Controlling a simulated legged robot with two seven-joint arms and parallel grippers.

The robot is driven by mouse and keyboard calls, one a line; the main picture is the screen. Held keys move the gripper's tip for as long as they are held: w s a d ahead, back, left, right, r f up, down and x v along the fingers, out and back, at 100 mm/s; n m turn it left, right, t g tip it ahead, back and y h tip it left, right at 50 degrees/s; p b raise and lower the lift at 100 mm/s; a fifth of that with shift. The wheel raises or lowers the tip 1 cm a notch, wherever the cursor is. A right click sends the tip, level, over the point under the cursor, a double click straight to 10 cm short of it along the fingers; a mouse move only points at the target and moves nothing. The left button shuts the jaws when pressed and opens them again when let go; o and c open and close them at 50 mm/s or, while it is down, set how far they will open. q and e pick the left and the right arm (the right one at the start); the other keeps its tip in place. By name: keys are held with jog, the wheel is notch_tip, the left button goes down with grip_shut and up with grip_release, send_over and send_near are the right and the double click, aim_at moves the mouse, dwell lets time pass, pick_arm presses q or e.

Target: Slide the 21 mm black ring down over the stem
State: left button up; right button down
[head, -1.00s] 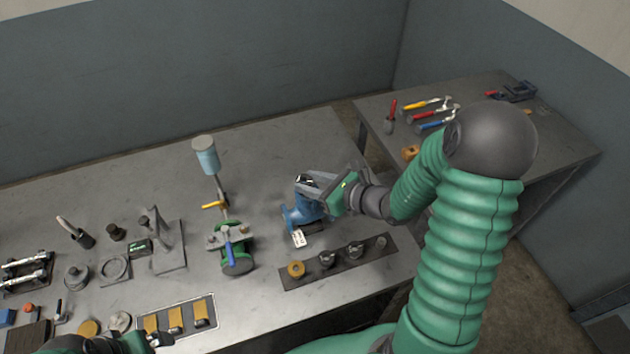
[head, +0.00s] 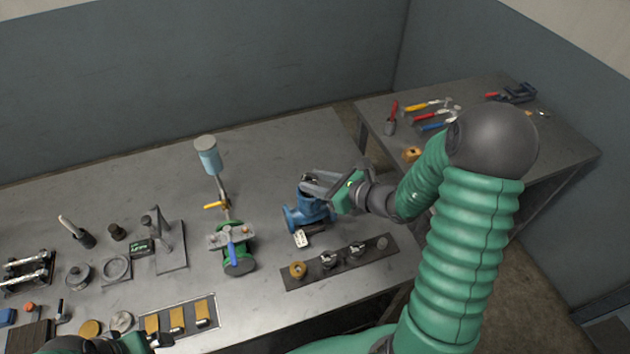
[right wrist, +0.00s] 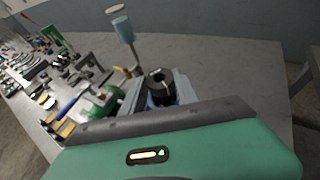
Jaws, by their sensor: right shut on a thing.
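The blue valve body (head: 299,216) stands on the bench with a white tag at its foot. My right gripper (head: 308,184) is over its top, shut on the small black ring (right wrist: 158,92), which also shows between the fingers in the right wrist view. A short pale tip, apparently the stem (right wrist: 157,72), shows at the ring; I cannot tell how far the ring is around it. Blue metal shows just below the ring. My left gripper (head: 148,343) is partly in view at the lower left; its jaws are not clear.
A dark strip (head: 340,264) with a brass ring and several small parts lies in front of the valve. A green valve (head: 238,264) with a blue lever stands to the left. A second bench (head: 475,155) with tools is at right.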

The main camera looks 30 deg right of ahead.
jog(key=shift+d+f+b, duration=0.2)
jog(key=shift+f+b, duration=0.1)
jog(key=shift+f, duration=0.2)
jog(key=c, duration=1.1)
grip_release()
jog(key=shift+d, duration=0.1)
jog(key=shift+o, duration=1.3)
jog(key=shift+o, duration=0.5)
jog(key=o, duration=0.3)
notch_tip(320, 180, up, 7)
jog(key=p, duration=0.5)
